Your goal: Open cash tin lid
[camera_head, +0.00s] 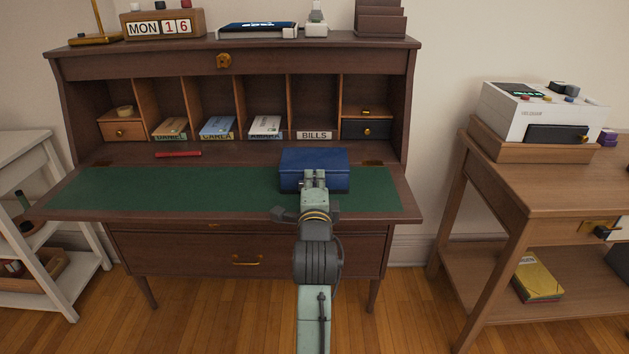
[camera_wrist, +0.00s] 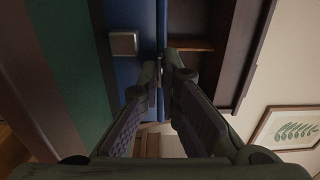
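The cash tin is a blue box (camera_head: 315,160) on the green mat of the desk's fold-down board. Its lid looks closed in the head view. My gripper (camera_head: 315,178) is at the tin's front side, around the middle, and hides part of that face. In the wrist view the blue tin (camera_wrist: 127,15) shows at the top with a square grey metal latch (camera_wrist: 123,43) on it. My gripper's fingertips (camera_wrist: 162,72) are drawn together close to the tin's edge. I see nothing clearly held between them. Whether they touch the tin is hard to tell.
The green mat (camera_head: 160,188) left of the tin is clear. A red stick-like object (camera_head: 178,154) lies behind it. A side table (camera_head: 560,185) with a white machine (camera_head: 535,112) is at right.

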